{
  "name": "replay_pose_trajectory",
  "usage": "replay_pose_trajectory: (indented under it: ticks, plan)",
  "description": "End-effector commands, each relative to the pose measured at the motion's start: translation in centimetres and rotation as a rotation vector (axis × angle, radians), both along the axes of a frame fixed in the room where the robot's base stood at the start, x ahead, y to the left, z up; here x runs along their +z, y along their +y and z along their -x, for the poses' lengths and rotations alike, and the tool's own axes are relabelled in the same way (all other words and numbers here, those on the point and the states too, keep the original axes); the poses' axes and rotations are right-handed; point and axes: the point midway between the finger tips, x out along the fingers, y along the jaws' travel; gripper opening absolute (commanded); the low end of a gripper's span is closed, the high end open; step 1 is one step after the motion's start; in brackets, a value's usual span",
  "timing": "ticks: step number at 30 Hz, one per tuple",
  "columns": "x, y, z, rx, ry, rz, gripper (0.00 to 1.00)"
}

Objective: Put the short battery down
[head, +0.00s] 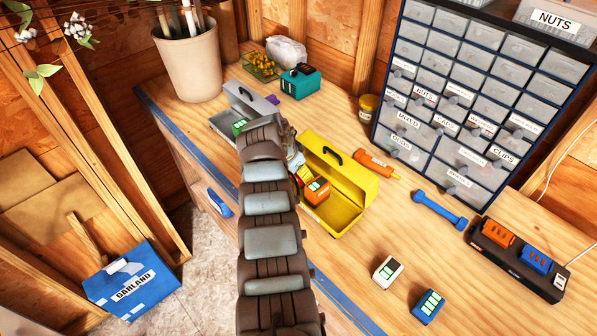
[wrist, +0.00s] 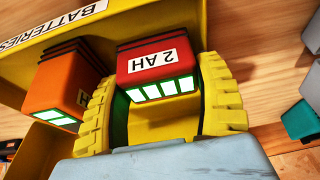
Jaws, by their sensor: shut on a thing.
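A red battery (wrist: 155,65) marked "2 AH", with lit green bars, is between the two yellow fingers of my gripper (wrist: 157,82) in the wrist view. The fingers are shut on its sides. Only a little red of it shows beside my arm in the head view. An orange battery (wrist: 65,90) with green bars is just left of it; it also shows in the head view (head: 317,191). Both are at the open yellow box labelled "BATTERIES" (head: 352,180). I cannot tell whether the red battery touches the box floor.
A grey box (head: 222,123) holding a green battery stands behind my arm. A white battery (head: 387,271) and a blue battery (head: 428,306) are on the bench at the front. A charger (head: 520,272) holds orange and blue packs at right. Bare bench lies between.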

Motion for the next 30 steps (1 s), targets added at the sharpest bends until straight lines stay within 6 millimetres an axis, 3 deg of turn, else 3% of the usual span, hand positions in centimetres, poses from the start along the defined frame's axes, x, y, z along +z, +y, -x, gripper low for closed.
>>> replay_pose_trajectory:
  ticks: [15,16,17,30]
  plan:
    - [-1.07,0.03,0.05,0.0,0.001,-0.001,0.29]
    - [-0.95,0.03,0.06,0.0,0.001,0.0,0.78]
    - [-0.91,0.03,0.05,0.0,0.001,-0.001,0.82]
    - [-0.48,0.16,0.02,0.001,-0.001,-0.001,0.82]
